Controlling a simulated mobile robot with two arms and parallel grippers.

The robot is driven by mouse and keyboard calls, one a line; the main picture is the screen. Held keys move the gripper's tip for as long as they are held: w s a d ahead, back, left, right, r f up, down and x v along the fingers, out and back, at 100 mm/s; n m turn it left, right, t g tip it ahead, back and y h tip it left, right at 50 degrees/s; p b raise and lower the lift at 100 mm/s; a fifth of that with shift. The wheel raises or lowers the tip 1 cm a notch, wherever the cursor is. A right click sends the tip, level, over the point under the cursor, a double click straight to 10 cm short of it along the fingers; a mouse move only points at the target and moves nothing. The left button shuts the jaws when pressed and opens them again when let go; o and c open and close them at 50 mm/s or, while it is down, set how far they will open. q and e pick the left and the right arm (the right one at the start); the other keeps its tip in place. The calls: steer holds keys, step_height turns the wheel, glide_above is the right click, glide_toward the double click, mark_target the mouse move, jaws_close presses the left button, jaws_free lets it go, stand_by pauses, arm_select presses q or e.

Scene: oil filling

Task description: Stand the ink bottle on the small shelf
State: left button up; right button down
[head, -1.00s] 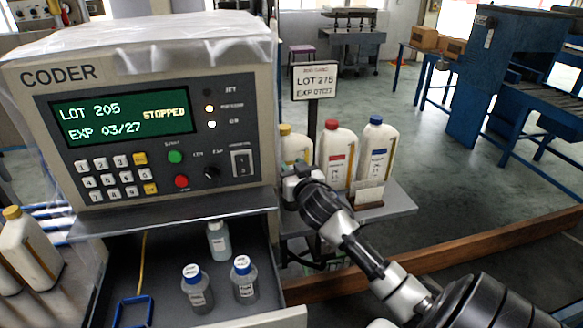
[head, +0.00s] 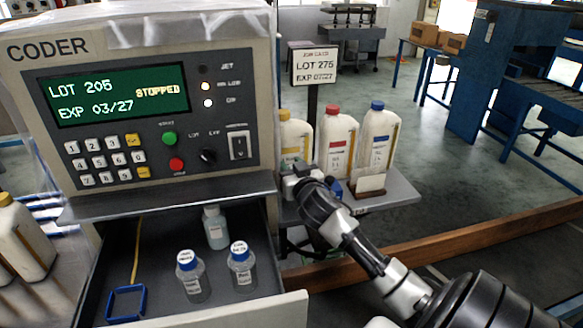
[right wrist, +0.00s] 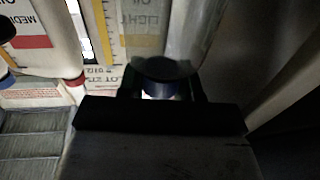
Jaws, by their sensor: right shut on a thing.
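My right gripper (head: 299,181) is at the near left edge of the small grey shelf (head: 398,192), in front of the yellow-capped oil bottle. It is shut on an ink bottle, which it mostly hides in the head view. In the right wrist view the bottle's dark blue cap (right wrist: 165,71) is between the fingers, with the dim grey body (right wrist: 192,32) beyond it. A blue patch shows just right of the gripper in the head view. I cannot tell whether the bottle touches the shelf. My left gripper is not in view.
Yellow-capped (head: 294,140), red-capped (head: 338,140) and blue-capped (head: 379,140) oil bottles stand on the shelf, with a small card (head: 371,183) in front. The sign (head: 314,64) rises behind. The open drawer (head: 265,310) holds three small bottles and a blue frame (head: 126,303).

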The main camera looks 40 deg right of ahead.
steer(key=shift+f, duration=0.5)
steer(key=c, duration=0.7)
jaws_free()
steer(key=shift+r, duration=0.15)
steer(key=shift+r, duration=0.35)
step_height(320, 180, up, 3)
steer(key=shift+f+b, duration=0.1)
steer(key=shift+b, duration=0.2)
steer(key=s+d+r, duration=0.1)
steer(key=s+r, duration=0.1)
steer(key=s, duration=0.1)
steer(key=s+d+r, duration=0.1)
steer(key=s+r, duration=0.2)
steer(key=s, duration=0.1)
steer(key=s+d+r, duration=0.1)
steer(key=s+r, duration=0.1)
steer(key=s, duration=0.2)
steer(key=shift+d+r+b, duration=0.15)
steer(key=shift+d+b, duration=0.15)
steer(key=shift+d, duration=0.1)
